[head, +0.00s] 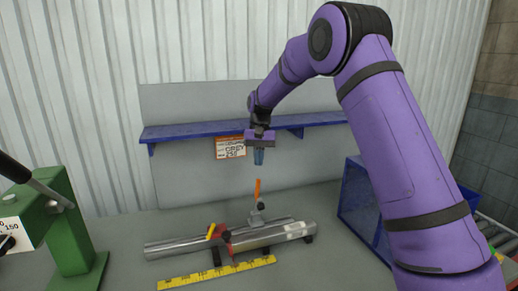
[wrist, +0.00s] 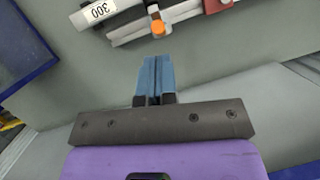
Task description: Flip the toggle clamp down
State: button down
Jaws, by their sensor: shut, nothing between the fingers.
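The toggle clamp (head: 256,215) stands behind the metal bars on the table, its orange-tipped handle (head: 257,188) pointing up. In the wrist view the orange tip (wrist: 158,27) shows end-on, beyond my fingertips. My gripper (head: 258,157) is above the handle, pointing down, with a visible gap between the fingertips and the orange tip. Its two blue fingers (wrist: 153,62) are together with nothing between them. The clamp's base is partly hidden by the bars.
Metal bars (head: 180,246) lie on the table near a red part (head: 226,238) and a yellow ruler (head: 216,273). A blue shelf (head: 190,132) runs along the back panel. A green machine (head: 72,235) stands left; a blue bin (head: 352,197) stands right.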

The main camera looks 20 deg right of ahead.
jog(key=shift+x, duration=1.85)
jog(key=shift+s, duration=0.1)
